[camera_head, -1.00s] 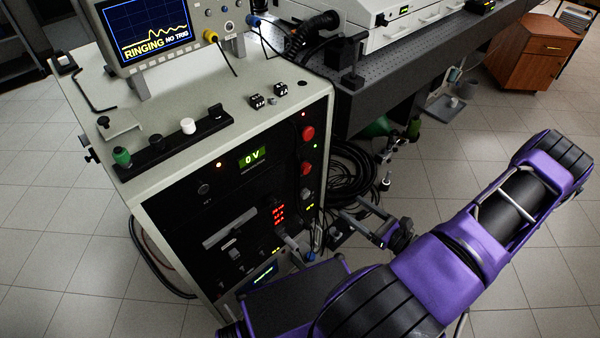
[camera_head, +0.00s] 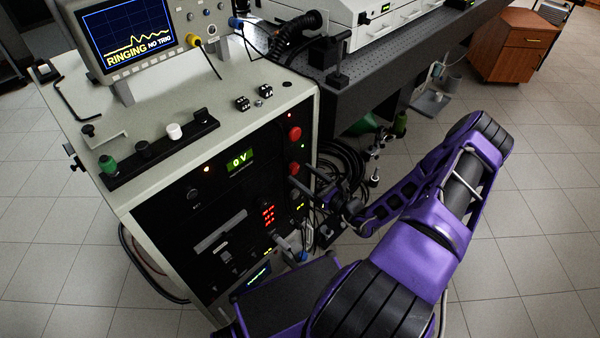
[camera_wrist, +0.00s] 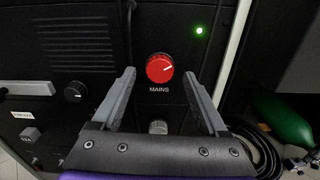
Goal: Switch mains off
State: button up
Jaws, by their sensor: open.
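The red round mains knob (camera_wrist: 160,68) is on the black front panel, with the label MAINS below it. Its pale pointer line points to the right and slightly up. In the head view, it appears to be the lower of two red knobs (camera_head: 294,168) at the cabinet's right edge. My gripper (camera_wrist: 159,72) is open, its two grey fingers one on each side of the knob in the wrist view, with visible gaps. I see no contact. In the head view, my gripper (camera_head: 308,182) is close to the panel and partly hard to make out.
A green lamp (camera_wrist: 199,30) glows up and right of the knob. A grey knob (camera_wrist: 158,127) is below it. The other red control (camera_head: 295,133) is above. The display (camera_head: 240,158) reads 0 V. Black cables (camera_head: 340,160) hang right of the cabinet. The optical table (camera_head: 400,75) stands behind.

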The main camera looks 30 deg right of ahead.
jog(key=shift+x, duration=0.85)
grip_shut()
